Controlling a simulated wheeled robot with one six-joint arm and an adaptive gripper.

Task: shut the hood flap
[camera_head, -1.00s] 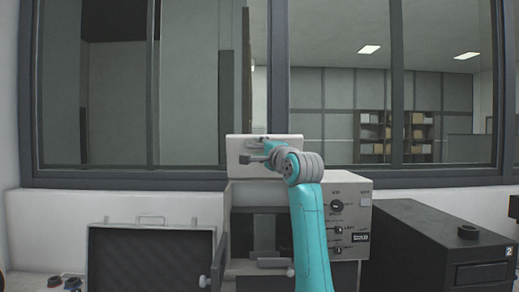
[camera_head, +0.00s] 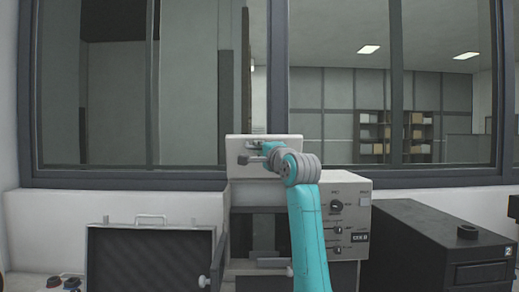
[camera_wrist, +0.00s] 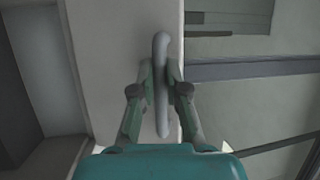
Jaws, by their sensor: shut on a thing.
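The hood flap (camera_head: 237,157) is a pale panel raised above the top of the press (camera_head: 349,194), its face toward me. In the wrist view the flap (camera_wrist: 110,50) is a light surface with a grey bar handle (camera_wrist: 161,50). My gripper (camera_wrist: 160,88) has one finger on each side of the handle and is shut on it. In the head view my gripper (camera_head: 257,150) is at the flap's face, partly hidden by my own wrist. Below the flap, the press front shows a dark open bay (camera_head: 262,232).
An open dark case (camera_head: 150,260) with a handle stands at the left. A black cabinet (camera_head: 440,240) marked 2 stands at the right. A control panel with knobs (camera_head: 337,205) is on the press front. A large window (camera_head: 200,90) is behind the press.

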